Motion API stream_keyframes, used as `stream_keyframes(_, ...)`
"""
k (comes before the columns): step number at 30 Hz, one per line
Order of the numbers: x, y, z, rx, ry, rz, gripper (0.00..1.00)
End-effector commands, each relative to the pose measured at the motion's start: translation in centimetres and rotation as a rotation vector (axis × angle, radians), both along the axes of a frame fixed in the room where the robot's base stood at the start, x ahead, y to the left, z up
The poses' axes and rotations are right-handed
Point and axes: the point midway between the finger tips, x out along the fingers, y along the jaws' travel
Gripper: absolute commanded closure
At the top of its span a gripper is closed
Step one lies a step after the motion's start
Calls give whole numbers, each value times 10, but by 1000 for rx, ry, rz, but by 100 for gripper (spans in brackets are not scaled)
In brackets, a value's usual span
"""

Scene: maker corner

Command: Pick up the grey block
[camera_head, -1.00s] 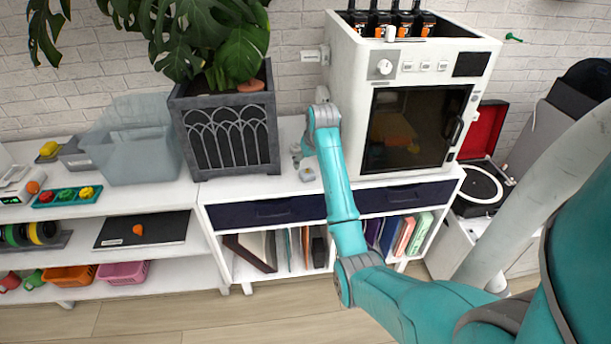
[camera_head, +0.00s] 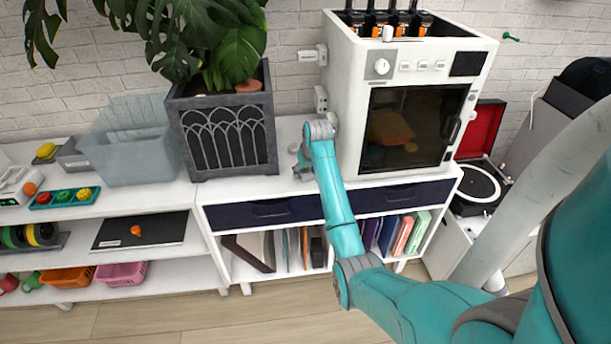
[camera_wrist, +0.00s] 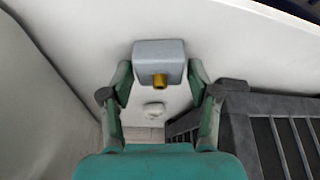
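The grey block (camera_wrist: 158,52) shows in the wrist view on the white cabinet top, with a short brass-yellow peg on its near face. My gripper (camera_wrist: 160,76) is open. Its two green fingers reach forward, one tip at each side of the block, with a narrow gap seeming to show on both sides. In the head view my gripper (camera_head: 300,166) is low over the cabinet top, between the planter and the white oven-like machine. The block cannot be made out there, behind my arm.
The dark grey planter (camera_head: 229,135) stands close on the left of my gripper; its edge also shows in the wrist view (camera_wrist: 262,104). The white machine (camera_head: 350,100) stands close on the right. The wall with sockets (camera_head: 320,98) is behind. Bare cabinet top (camera_head: 240,188) lies in front.

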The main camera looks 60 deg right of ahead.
Motion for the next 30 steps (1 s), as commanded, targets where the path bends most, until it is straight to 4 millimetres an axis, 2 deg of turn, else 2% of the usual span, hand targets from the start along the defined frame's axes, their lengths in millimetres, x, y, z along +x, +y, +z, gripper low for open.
stream_keyframes(1, 0, 0, 0, 0, 0, 0, 60)
stream_keyframes(4, 0, 0, 0, 0, 0, 0, 85)
stream_keyframes(5, 0, 0, 0, 0, 0, 0, 88)
stream_keyframes(12, 0, 0, 1, 0, 0, 0, 88)
stream_keyframes(16, 0, 0, 9, -1, -1, 0, 88)
stream_keyframes(30, 0, 0, 88, -1, -2, 0, 88)
